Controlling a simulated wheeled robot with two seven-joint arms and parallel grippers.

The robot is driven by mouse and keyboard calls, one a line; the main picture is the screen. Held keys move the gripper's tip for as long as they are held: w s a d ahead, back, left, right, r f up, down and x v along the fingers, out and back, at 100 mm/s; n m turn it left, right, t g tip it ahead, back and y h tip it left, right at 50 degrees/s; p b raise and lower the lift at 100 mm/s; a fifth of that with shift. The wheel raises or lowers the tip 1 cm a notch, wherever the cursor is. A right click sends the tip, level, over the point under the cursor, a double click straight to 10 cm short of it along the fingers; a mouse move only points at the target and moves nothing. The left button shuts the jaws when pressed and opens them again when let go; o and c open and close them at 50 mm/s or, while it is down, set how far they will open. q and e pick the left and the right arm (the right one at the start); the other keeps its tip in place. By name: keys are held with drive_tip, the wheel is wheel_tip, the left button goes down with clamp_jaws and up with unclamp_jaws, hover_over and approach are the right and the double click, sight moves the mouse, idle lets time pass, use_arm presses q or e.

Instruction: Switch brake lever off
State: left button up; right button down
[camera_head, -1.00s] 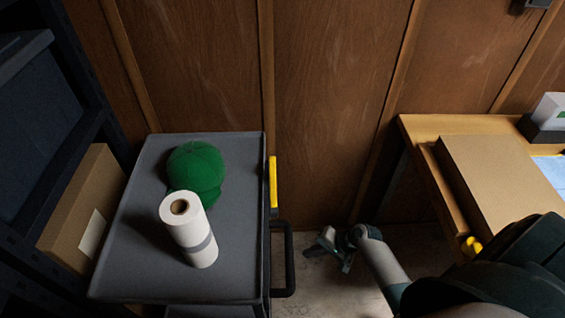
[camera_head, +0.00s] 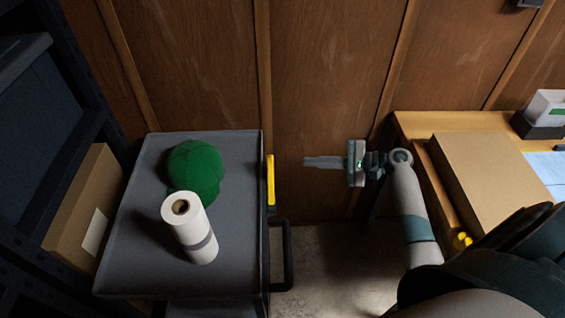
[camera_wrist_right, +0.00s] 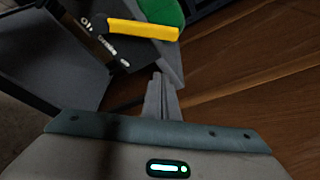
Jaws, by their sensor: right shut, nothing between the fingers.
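The brake lever (camera_head: 271,180) is a yellow bar on the right side of the grey cart (camera_head: 135,262). In the right wrist view the yellow lever (camera_wrist_right: 143,29) sits at the top, beside a dark plate with white markings. My right gripper (camera_head: 306,162) is shut and empty. It points left at the lever, a short gap to its right. In the right wrist view its closed fingers (camera_wrist_right: 157,78) lie below the lever and appear apart from it. My left gripper is not in view.
A green cap (camera_head: 196,168) and a white paper roll (camera_head: 190,232) are on the cart. A black handle (camera_head: 288,262) sticks out at the cart's right side. A wooden table (camera_head: 412,124) with a cardboard box (camera_head: 490,180) stands right. Shelving (camera_head: 92,135) is left, a wooden wall (camera_head: 325,70) behind.

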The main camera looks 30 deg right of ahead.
sight(271, 184)
drive_tip(key=shift+w+a, duration=0.1)
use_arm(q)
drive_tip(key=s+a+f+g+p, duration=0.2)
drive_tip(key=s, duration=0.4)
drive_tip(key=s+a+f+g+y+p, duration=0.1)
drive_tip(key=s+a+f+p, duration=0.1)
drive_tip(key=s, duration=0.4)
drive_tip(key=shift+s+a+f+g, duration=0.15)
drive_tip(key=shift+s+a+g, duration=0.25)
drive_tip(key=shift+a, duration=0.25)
use_arm(e)
drive_tip(key=w+a, duration=0.3)
drive_tip(key=a, duration=0.5)
drive_tip(key=shift+w+a+r, duration=0.15)
drive_tip(key=shift+w+a, duration=0.05)
drive_tip(key=shift+a, duration=0.1)
drive_tip(key=shift+s+r, duration=0.1)
drive_tip(key=shift+r, duration=0.05)
